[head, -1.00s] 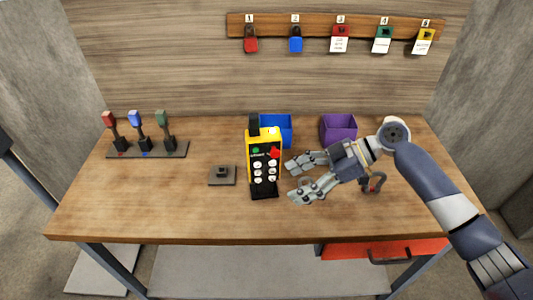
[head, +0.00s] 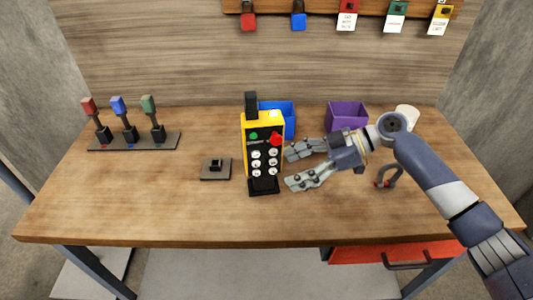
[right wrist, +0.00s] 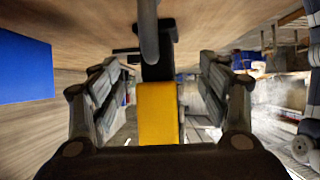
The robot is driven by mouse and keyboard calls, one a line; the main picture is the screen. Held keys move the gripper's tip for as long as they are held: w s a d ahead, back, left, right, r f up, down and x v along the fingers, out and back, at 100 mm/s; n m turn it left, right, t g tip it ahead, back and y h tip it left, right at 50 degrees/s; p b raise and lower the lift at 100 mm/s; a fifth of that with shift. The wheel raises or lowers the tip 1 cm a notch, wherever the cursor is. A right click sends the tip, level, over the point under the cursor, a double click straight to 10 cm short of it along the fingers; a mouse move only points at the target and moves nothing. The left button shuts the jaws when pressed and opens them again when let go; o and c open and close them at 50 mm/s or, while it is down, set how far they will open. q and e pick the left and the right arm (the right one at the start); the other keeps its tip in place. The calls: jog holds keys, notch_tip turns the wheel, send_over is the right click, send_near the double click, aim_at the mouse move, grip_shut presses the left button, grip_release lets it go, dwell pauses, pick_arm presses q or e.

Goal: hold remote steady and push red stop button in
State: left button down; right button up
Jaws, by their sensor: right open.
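The yellow and black remote (head: 248,152) stands upright in a black base near the table's middle. Its face carries a green button (head: 253,136), a red stop button (head: 277,139) at the upper right and several white buttons. My right gripper (head: 288,168) is open, just right of the remote, its fingers pointing left at it. In the right wrist view the remote's yellow side (right wrist: 158,112) shows between the two open fingers. I cannot tell whether a finger touches it. My left gripper is not in view.
A blue bin (head: 288,115) and a purple bin (head: 347,115) stand behind. A small dark block (head: 216,169) lies left of the remote. Three levers (head: 130,135) are at the far left. A red and grey shackle (head: 388,178) lies right of my gripper. The front left table is clear.

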aim_at(267, 177)
jog(key=b+x, duration=0.1)
jog(key=x, duration=0.5)
jog(key=shift+a+f+b, duration=0.1)
jog(key=shift+f+b, duration=0.1)
jog(key=shift+b, duration=0.1)
jog(key=shift+a+f+b, duration=0.25)
jog(key=shift+a+b, duration=0.05)
jog(key=shift+a, duration=0.4)
